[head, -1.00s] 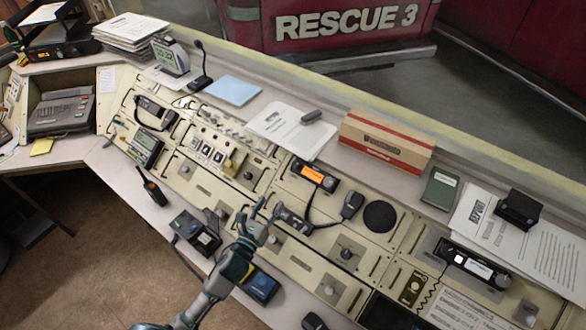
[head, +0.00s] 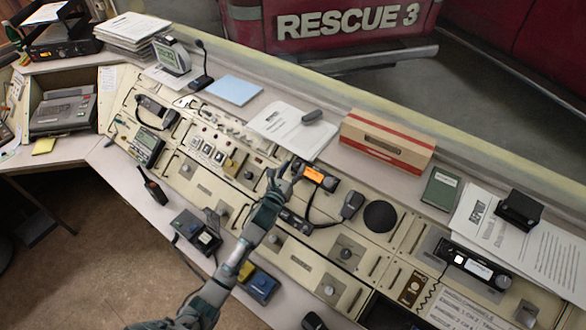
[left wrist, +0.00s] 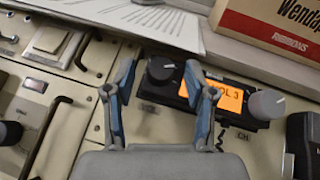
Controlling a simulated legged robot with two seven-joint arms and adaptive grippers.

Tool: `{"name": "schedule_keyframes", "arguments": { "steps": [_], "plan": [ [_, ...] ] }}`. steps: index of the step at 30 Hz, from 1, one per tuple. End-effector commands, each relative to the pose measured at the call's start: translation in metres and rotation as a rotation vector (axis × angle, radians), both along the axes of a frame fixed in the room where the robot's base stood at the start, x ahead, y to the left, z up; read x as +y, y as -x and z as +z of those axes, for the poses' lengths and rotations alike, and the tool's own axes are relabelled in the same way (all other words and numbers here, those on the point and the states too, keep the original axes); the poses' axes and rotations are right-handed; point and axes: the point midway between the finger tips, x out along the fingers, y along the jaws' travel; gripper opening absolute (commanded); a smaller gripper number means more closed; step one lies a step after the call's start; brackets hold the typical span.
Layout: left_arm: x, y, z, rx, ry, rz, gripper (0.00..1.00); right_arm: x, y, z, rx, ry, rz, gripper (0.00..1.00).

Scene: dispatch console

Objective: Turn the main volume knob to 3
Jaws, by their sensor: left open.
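The radio unit (head: 326,181) with an orange display (head: 313,174) sits on the sloped console, just right of my left gripper (head: 284,169) in the head view. In the left wrist view the orange display (left wrist: 228,97) reads "OL 3", its left end hidden by a finger. A dark round knob (left wrist: 161,68) is left of the display, and a larger grey knob (left wrist: 266,104) is right of it. My left gripper (left wrist: 158,78) is open, its fingers on either side of the dark knob in the picture. Contact cannot be told. My right gripper is not in view.
A hand microphone (head: 352,204) on a cord and a round black speaker (head: 380,216) are to the right. A white document (head: 285,127) and a cardboard box (head: 387,143) lie on the shelf behind.

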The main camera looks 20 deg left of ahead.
Motion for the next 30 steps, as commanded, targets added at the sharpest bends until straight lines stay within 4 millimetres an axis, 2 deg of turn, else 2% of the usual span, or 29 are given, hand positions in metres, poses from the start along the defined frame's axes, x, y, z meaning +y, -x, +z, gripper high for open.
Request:
{"name": "schedule_keyframes", "arguments": {
  "steps": [5, 9, 12, 18, 22, 30],
  "plan": [
    [0.000, 0.000, 0.000, 0.000, 0.000, 0.000, 0.55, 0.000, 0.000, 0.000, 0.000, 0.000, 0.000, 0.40],
    [0.000, 0.000, 0.000, 0.000, 0.000, 0.000, 0.20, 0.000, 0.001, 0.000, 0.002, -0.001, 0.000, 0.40],
    [0.000, 0.000, 0.000, 0.000, 0.000, 0.001, 0.00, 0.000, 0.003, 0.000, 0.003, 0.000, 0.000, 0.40],
    [-0.002, 0.000, 0.000, 0.006, 0.016, 0.021, 0.00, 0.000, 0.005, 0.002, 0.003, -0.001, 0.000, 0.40],
    [-0.004, 0.000, 0.002, 0.022, 0.059, 0.087, 0.00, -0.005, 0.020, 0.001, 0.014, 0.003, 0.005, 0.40],
    [-0.004, 0.000, 0.001, 0.045, 0.121, 0.197, 0.00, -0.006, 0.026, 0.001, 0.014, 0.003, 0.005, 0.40]
  ]
}}
